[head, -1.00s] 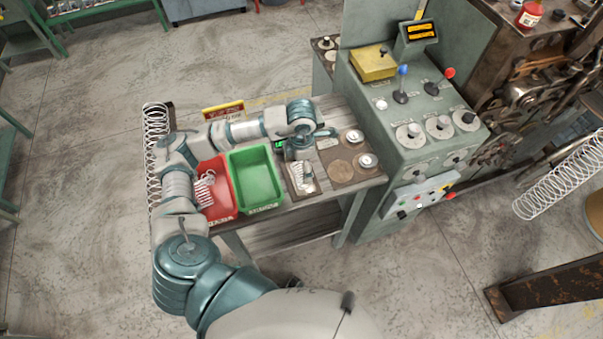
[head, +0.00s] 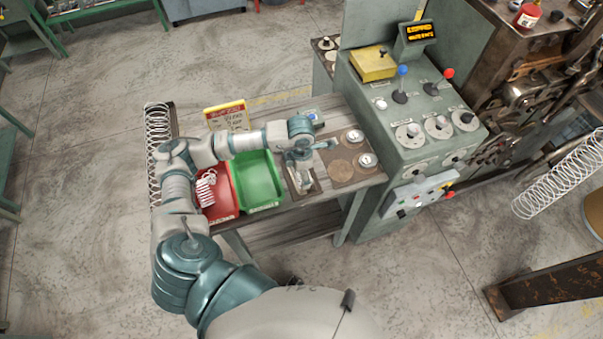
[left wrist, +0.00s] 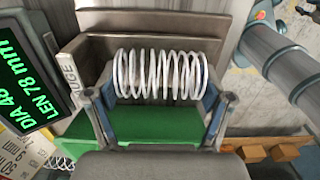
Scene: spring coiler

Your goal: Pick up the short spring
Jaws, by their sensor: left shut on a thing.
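A white coil spring (left wrist: 160,75) lies across the left wrist view. My left gripper (head: 304,174) is shut on it, with a finger at each end of the coil, as the left wrist view (left wrist: 160,98) shows. In the head view the gripper is at the small gauge tray (head: 312,188) on the bench and largely hides the spring. A grey wall marked as a gauge (left wrist: 150,22) stands behind the spring. I cannot tell whether the spring still touches the tray. My right gripper is not in view.
A red bin (head: 228,205) with a white spring (head: 205,188) and an empty-looking green bin (head: 262,180) stand left of the gauge. A sign (head: 228,117) stands behind them. The green control machine (head: 405,150) rises to the right. Long springs stand at far left (head: 158,150) and right (head: 560,178).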

